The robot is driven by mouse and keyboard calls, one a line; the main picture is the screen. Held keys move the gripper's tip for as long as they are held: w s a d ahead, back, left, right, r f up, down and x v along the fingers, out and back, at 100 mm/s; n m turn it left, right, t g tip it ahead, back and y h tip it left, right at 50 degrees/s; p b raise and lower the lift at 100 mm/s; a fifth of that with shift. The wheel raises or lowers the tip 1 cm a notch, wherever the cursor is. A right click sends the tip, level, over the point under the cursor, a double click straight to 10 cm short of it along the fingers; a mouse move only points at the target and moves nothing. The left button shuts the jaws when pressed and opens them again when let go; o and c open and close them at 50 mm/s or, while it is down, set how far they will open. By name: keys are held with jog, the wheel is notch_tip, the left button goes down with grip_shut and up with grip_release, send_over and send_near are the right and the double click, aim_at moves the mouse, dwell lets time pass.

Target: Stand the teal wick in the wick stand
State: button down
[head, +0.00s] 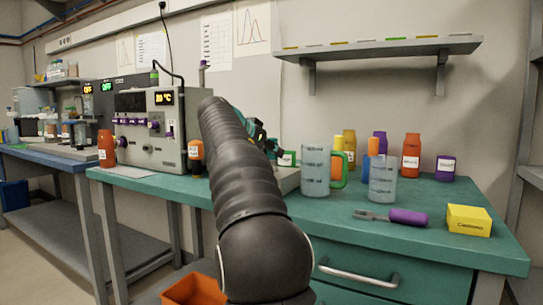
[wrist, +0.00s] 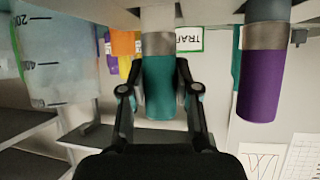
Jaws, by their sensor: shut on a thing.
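The teal wick (wrist: 165,85) is a teal cylinder with a metal collar and a paler end, seen in the wrist view, which looks upside down. My gripper (wrist: 160,98) is shut around its teal part. The pale end reaches toward a grey surface (wrist: 105,14) at the picture's top; I cannot tell whether it is seated there. In the head view my gripper (head: 262,137) is mostly hidden behind my dark arm. A grey block (head: 289,183), possibly the wick stand, shows partly beside the arm. A purple cylinder with a metal collar (wrist: 261,85) stands beside the teal wick.
A green-handled measuring jug (head: 315,172) and a clear beaker (head: 382,180) stand close right of the grey block. Several coloured bottles stand behind. A purple-handled tool (head: 408,217) and yellow box (head: 469,220) lie near the front. A grey instrument (head: 150,130) stands left.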

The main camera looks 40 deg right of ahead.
jog(key=shift+f, duration=0.15)
jog(key=c, duration=0.8)
grip_release()
jog(key=shift+c, duration=0.2)
jog(key=shift+a+r, duration=0.2)
jog(key=shift+r, duration=0.1)
jog(key=p+v, duration=0.1)
jog(key=v, duration=1)
jog(key=shift+a, duration=0.25)
jog(key=shift+s+r, duration=0.1)
jog(key=shift+r, duration=0.05)
